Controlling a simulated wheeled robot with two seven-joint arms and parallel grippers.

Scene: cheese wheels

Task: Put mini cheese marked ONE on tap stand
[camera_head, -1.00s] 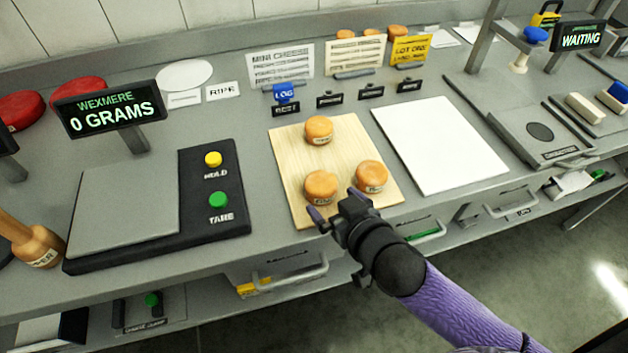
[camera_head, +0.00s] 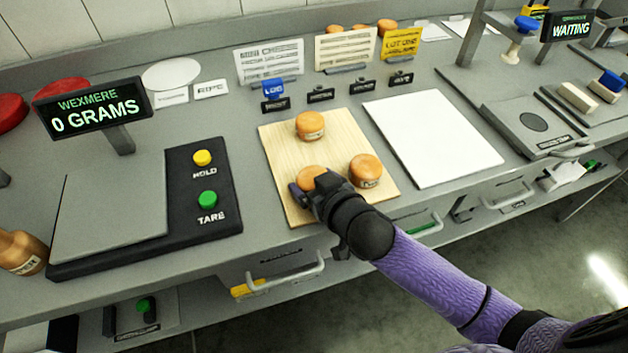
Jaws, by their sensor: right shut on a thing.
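Three small orange mini cheeses are on a light wooden board (camera_head: 275,145). The back cheese (camera_head: 310,125) and the right cheese (camera_head: 365,170) stand free, with labels too small to read surely. My right gripper (camera_head: 312,190) is over the front-left cheese (camera_head: 311,176), shut on it, hiding its front and its label. That cheese appears to be still at the board. My left gripper is not in view. I cannot tell surely which thing is the tap stand.
A scale (camera_head: 110,210) reading 0 GRAMS is at left, with HOLD and TARE buttons. A white sheet (camera_head: 432,137) lies right of the board. Small black label signs (camera_head: 320,95) and upright cards (camera_head: 345,48) stand behind.

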